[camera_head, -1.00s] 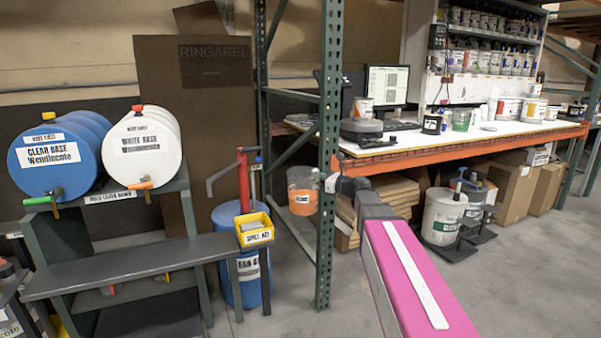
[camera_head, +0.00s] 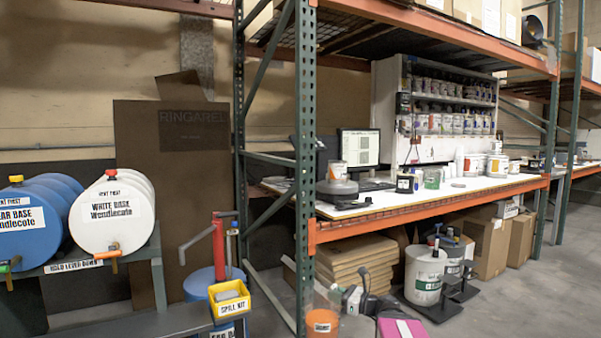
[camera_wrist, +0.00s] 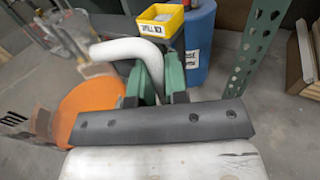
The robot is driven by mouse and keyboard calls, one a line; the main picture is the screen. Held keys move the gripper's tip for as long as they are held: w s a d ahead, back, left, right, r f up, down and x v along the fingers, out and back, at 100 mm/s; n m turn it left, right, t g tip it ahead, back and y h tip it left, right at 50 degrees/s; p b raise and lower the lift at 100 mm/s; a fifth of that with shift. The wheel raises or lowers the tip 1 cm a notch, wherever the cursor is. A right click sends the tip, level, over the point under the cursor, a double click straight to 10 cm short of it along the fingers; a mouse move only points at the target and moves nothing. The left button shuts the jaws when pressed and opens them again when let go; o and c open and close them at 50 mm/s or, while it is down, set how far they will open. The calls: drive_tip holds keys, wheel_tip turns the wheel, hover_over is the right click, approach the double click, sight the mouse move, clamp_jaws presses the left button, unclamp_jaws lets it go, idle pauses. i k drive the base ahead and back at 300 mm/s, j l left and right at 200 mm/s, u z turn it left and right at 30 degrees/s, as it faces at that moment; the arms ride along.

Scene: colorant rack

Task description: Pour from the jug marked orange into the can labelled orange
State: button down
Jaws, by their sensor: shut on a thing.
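A clear jug (camera_head: 322,324) with orange contents and a small label, too small to read, shows at the bottom of the head view. In the wrist view the jug's orange contents (camera_wrist: 92,108) are at left, and its white curved handle (camera_wrist: 112,50) runs between the green fingers. My gripper (camera_wrist: 163,82) is shut on that handle. In the head view my gripper (camera_head: 340,294) is just right of the jug, low in front of the rack. A can (camera_head: 337,171) stands on a dark device on the bench; its label cannot be read.
The rack's green upright (camera_head: 304,150) stands close to the jug. The white-topped bench (camera_head: 420,193) with its orange beam (camera_head: 430,207) is behind. A yellow spill-kit bin (camera_head: 229,299) is to the left. Grey floor (camera_head: 510,285) is open at right.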

sight(337, 170)
drive_tip(key=i+l, duration=0.15)
drive_tip(key=l, duration=0.15)
drive_tip(key=i+l+u, duration=0.1)
drive_tip(key=l, duration=0.25)
drive_tip(key=i+l+u, duration=0.1)
drive_tip(key=i+l, duration=0.3)
drive_tip(key=l, duration=0.25)
